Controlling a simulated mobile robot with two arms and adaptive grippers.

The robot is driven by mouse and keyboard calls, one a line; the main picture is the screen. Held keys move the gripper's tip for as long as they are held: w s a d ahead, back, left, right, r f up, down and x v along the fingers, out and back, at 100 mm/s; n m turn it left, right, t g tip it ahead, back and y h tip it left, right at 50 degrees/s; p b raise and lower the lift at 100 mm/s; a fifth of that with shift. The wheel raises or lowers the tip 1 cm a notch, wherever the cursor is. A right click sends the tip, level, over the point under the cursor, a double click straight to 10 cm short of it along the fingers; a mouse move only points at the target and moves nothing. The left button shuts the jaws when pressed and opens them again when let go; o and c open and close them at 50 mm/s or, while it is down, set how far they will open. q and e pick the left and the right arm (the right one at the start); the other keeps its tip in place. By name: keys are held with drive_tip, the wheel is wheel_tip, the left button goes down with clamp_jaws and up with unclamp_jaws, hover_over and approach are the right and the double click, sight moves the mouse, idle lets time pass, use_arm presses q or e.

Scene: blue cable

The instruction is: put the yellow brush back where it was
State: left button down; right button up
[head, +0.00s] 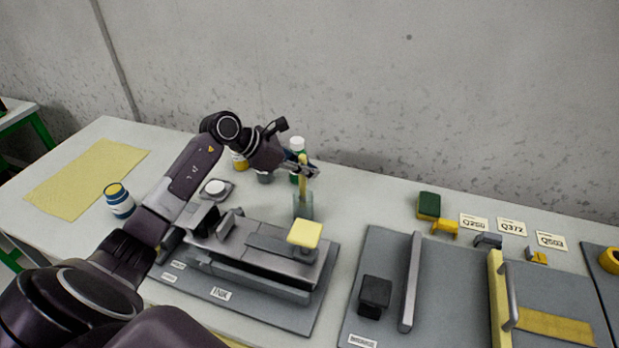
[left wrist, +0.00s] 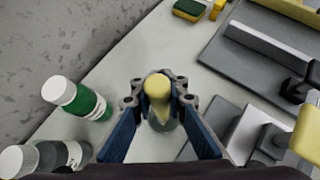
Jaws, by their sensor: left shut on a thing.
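The yellow brush (head: 303,177) stands upright with its lower part in a clear holder (head: 303,207) on the table, behind the grey machine. My left gripper (head: 300,168) is around the brush near its top and shut on it. In the left wrist view the brush's rounded yellow end (left wrist: 158,92) sits between the blue fingers of my left gripper (left wrist: 160,125). The fingers hide part of the holder there, so I cannot tell how deep the brush sits. My right gripper is in neither view.
A green bottle with a white cap (head: 297,147) stands just behind the gripper and also shows in the left wrist view (left wrist: 80,100). The grey machine (head: 255,262) with a yellow pad is in front. A green and yellow sponge (head: 429,205) lies right; the table between is clear.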

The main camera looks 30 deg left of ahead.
use_arm(q)
wheel_tip(320, 180, down, 4)
drive_tip(key=shift+r, duration=0.2)
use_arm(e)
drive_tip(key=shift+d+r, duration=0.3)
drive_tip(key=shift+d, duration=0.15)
use_arm(q)
drive_tip(key=shift+f, duration=0.15)
drive_tip(key=c, duration=1.9)
unclamp_jaws()
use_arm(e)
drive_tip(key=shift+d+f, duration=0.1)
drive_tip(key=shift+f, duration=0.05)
